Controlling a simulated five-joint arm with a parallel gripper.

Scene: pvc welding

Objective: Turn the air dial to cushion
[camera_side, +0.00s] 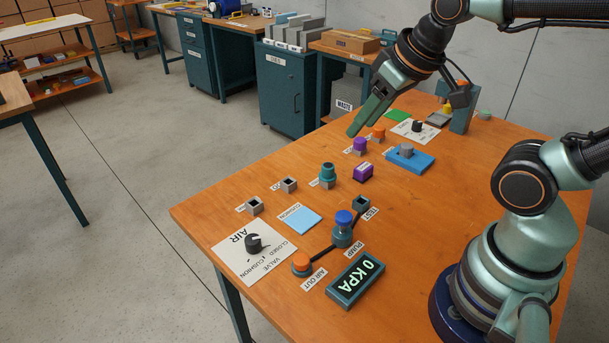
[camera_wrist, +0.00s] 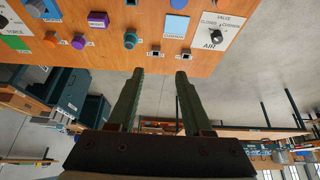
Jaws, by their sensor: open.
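The air dial (camera_side: 254,243) is a black knob on a white plate (camera_side: 228,263) marked AIR, CLOSED, CUSHION and VALVE, at the table's near left in the side view. In the wrist view the dial (camera_wrist: 217,36) is at the upper right, upside down on its plate. I cannot tell for sure which label its pointer faces. My gripper (camera_side: 364,118) is up at the far side of the table, well away from the dial. Its two green fingers are apart and empty; in the wrist view my gripper (camera_wrist: 160,73) points toward the table edge.
A blue-topped pump (camera_side: 343,227), an orange air outlet (camera_side: 301,264) and a 0 KPA display (camera_side: 355,280) stand right of the dial. A light blue cushion pad (camera_side: 304,220), square sockets (camera_side: 255,206) and a teal fitting (camera_side: 327,176) lie behind it.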

